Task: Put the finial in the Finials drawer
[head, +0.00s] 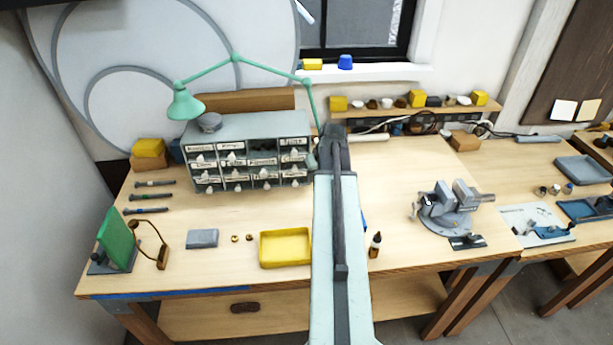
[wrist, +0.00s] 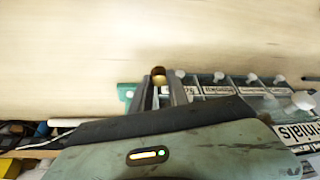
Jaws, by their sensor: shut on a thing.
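My gripper (wrist: 160,84) is shut on a small brass finial (wrist: 159,71) in the wrist view. The finial's top shows between the fingertips, and the fingers hide the rest. In the head view my arm reaches up the middle, with its end just right of the grey drawer cabinet (head: 248,122); the finial cannot be made out there. In the wrist view a label ending in "inials" (wrist: 298,132) is on a drawer front at the lower right, partly cut off, with a white knob beside it. My gripper is apart from that drawer. I cannot tell whether the drawer is open.
A green jointed lamp (head: 186,103) stands over the cabinet. A yellow tray (head: 285,262), a grey block (head: 202,238) and small brass pieces (head: 235,238) lie in front. A vise (head: 445,212) stands to the right. The bench between the cabinet and the tray is largely clear.

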